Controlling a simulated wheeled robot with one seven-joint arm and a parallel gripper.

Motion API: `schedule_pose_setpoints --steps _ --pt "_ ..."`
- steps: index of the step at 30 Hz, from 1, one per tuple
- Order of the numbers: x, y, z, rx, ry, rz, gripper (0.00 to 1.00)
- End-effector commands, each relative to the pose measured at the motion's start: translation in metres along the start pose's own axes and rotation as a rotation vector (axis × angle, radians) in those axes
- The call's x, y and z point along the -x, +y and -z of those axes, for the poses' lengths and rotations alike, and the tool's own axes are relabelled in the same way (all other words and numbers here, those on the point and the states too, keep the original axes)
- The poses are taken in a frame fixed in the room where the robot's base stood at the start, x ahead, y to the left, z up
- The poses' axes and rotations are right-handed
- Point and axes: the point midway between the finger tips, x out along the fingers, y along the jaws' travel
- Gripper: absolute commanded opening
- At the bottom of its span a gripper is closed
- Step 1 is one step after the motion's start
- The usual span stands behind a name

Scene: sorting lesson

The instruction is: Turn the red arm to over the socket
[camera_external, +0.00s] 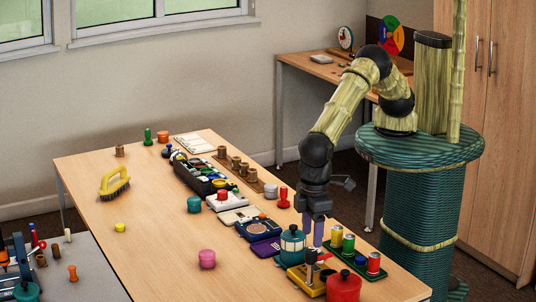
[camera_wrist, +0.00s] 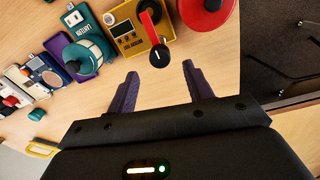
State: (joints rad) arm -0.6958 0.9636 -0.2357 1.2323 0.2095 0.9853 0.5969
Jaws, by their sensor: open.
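The red arm (camera_wrist: 149,14) is mounted on a yellow box (camera_wrist: 128,45) and carries a black knob (camera_wrist: 160,56) at its near end. In the wrist view the arm extends past the box's edge and the knob shows just ahead of the gap between my fingertips. In the external view the yellow box (camera_external: 303,281) stands near the table's front right, with the red arm (camera_external: 323,257) on top. My gripper (camera_external: 313,238) is open above it, fingers pointing down; its two purple fingers also show in the wrist view (camera_wrist: 160,72). I cannot clearly make out the socket.
A red pot (camera_external: 343,289) stands close right of the yellow box, and a teal lantern (camera_external: 291,246) close behind it. A green tray (camera_external: 365,268) with several cans lies to the right.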

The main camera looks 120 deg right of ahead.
Motion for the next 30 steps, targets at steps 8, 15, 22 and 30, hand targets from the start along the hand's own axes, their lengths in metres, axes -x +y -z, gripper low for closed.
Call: schedule_pose_setpoints --steps 8,15,22,30 --pt "-0.042 0.001 0.000 0.000 -0.001 -0.001 0.51" --pt "-0.050 0.000 0.000 0.000 0.000 0.000 0.51" --pt "-0.049 0.000 0.000 0.000 0.000 0.000 0.34" --pt "-0.049 0.000 0.000 0.012 0.000 0.000 0.06"
